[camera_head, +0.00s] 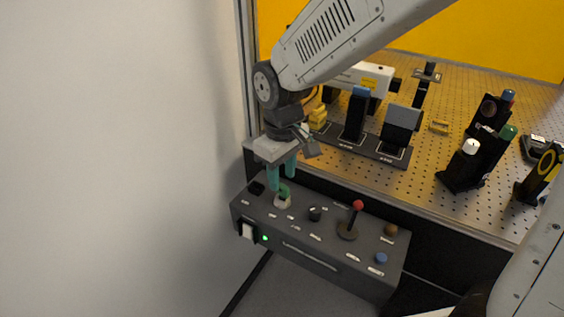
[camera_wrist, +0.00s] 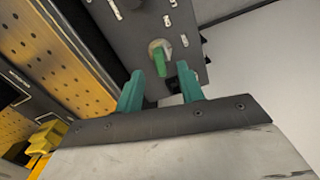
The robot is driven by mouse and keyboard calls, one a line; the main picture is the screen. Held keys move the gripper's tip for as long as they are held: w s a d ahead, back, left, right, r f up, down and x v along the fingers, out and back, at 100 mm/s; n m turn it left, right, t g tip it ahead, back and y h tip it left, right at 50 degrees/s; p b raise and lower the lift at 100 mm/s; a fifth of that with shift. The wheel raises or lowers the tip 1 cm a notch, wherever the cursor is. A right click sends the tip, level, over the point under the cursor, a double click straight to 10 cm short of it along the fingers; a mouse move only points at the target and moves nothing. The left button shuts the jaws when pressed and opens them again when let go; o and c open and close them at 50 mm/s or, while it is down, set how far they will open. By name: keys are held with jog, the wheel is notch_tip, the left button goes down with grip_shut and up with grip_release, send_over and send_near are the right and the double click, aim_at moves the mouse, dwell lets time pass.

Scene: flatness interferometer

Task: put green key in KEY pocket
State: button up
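The green key (camera_head: 284,190) stands in a pale round lock (camera_head: 283,202) on the left part of the grey control panel. The key also shows in the wrist view (camera_wrist: 157,62), just beyond my fingertips. My gripper (camera_head: 282,182) points down over the panel with its two teal fingers apart. In the wrist view my gripper (camera_wrist: 160,73) is open, with the key lined up between the fingers and no finger seen touching it. A dark square recess (camera_head: 256,187) lies at the panel's upper left corner; its label is too small to read, so I cannot tell if it is the KEY pocket.
The panel (camera_head: 325,262) also bears a black knob (camera_head: 315,213), a red-topped joystick (camera_head: 351,222), and brown and blue buttons. Behind it is a perforated optical table (camera_head: 465,215) with several mounts. A white wall (camera_head: 120,150) stands close on the left.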

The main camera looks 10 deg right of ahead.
aim_at(282, 185)
jog(key=shift+f, duration=2.25)
grip_shut()
jog(key=shift+r, duration=3.1)
